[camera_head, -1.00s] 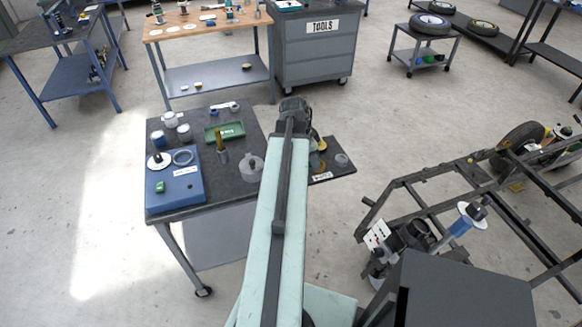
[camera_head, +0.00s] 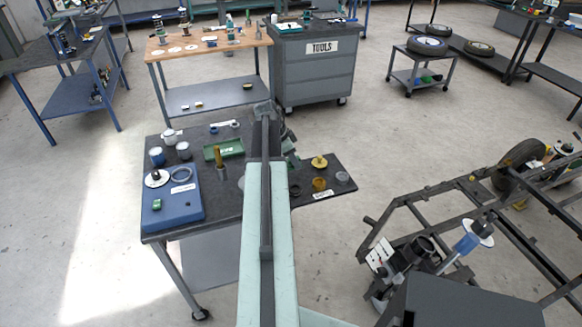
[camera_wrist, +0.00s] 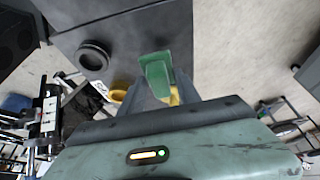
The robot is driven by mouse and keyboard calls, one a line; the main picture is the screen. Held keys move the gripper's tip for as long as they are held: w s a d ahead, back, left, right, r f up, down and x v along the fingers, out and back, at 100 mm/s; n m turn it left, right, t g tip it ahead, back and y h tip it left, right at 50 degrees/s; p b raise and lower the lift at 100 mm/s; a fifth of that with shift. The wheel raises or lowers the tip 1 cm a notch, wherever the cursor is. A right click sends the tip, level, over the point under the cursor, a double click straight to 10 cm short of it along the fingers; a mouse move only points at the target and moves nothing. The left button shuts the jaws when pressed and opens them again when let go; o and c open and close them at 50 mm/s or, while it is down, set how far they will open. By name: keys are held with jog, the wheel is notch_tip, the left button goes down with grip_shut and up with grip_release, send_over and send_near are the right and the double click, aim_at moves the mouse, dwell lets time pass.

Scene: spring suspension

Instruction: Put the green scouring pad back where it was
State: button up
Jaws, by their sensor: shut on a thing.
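The green scouring pad (camera_wrist: 157,72) is between the fingertips of my gripper (camera_wrist: 157,88) in the wrist view, with the gripper shut on it. Dark table surface and pale floor lie beyond the pad. In the head view my gripper is mostly hidden behind my arm; a bit of green (camera_head: 292,160) shows there, beside the right part of the dark worktable (camera_head: 232,225). I cannot tell whether the pad touches anything.
A blue tray (camera_head: 185,212) with several small items and a green tray (camera_head: 232,149) sit on the table's left. A yellow knobbed part (camera_head: 319,162), a yellow cup (camera_head: 319,184) and a black ring (camera_wrist: 93,56) are on its right part. A vehicle frame (camera_head: 420,190) stands at right.

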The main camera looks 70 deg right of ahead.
aim_at(291, 165)
jog(key=shift+w+d, duration=0.1)
jog(key=shift+w, duration=0.05)
jog(key=shift+w+d, duration=0.3)
jog(key=shift+w, duration=0.15)
notch_tip(291, 165, down, 4)
jog(key=b, duration=0.4)
jog(key=shift+a, duration=0.1)
jog(key=shift+r, duration=0.2)
jog(key=o, duration=0.8)
jog(key=shift+f, duration=0.2)
jog(key=shift+c, duration=0.2)
jog(key=o, duration=0.4)
jog(key=shift+r, duration=0.15)
